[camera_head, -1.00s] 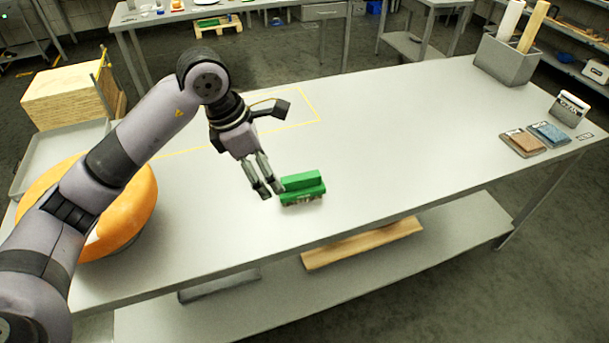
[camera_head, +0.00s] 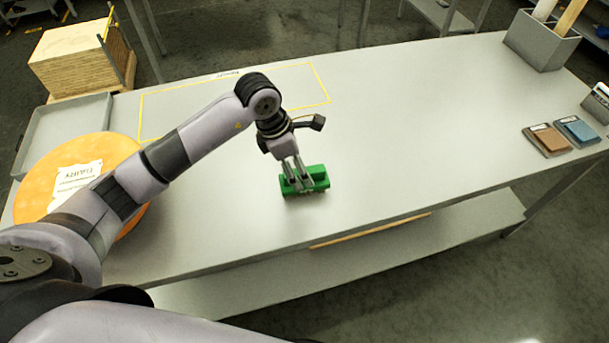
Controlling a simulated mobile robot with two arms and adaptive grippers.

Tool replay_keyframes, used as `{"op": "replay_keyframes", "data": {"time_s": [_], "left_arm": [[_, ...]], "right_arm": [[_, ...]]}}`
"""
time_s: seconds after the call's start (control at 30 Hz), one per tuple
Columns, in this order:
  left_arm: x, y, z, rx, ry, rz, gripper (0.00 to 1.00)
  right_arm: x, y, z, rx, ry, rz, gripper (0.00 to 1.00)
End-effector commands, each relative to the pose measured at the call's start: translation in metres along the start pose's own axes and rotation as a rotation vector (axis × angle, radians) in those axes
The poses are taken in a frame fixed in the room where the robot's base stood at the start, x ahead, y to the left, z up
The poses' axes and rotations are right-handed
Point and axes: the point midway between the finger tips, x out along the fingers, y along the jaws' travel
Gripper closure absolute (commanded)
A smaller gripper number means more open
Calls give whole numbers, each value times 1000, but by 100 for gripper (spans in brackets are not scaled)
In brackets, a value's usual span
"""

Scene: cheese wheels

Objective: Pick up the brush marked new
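A green brush (camera_head: 318,179) lies on the grey table (camera_head: 420,130), near the front edge left of the table's middle. No marking on it is readable from here. My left gripper (camera_head: 299,187) reaches down over the left part of the brush, with its fingers in front of the green body. They overlap it in the picture, and I cannot tell whether they touch or close on it. My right gripper is not in view.
An orange cheese wheel (camera_head: 40,182) with a paper label stands at the left, beside a grey tray (camera_head: 88,108). A yellow outlined area (camera_head: 322,84) lies behind my arm. A grey bin (camera_head: 541,46) and brown and blue pads (camera_head: 549,139) sit at the right. The table's middle is clear.

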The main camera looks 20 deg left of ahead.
Motion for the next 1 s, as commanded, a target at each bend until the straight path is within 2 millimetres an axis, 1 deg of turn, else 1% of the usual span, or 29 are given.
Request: {"op": "replay_keyframes", "data": {"time_s": [0.03, 0.13, 0.2, 0.27, 0.4, 0.5, 0.6, 0.83, 1.0], "left_arm": [[4, -1, 1, -1, 0, -2, 28], [11, -1, 0, 1, 0, -1, 28], [14, -1, 1, 1, 1, -1, 28], [19, -3, 4, 0, 0, -4, 28], [39, -6, 9, -1, 1, -6, 28], [54, -5, 8, -1, 1, -3, 28], [62, -4, 8, 1, -1, 0, 28], [64, -4, 8, 2, 0, 1, 28], [64, -4, 8, 1, -1, 1, 40]], "right_arm": [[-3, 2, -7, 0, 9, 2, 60], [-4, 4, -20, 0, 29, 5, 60], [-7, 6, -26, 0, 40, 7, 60], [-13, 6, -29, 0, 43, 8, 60], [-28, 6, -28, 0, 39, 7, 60], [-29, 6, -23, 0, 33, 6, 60], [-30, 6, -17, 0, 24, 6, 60], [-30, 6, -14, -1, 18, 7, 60], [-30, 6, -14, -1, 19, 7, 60]]}}
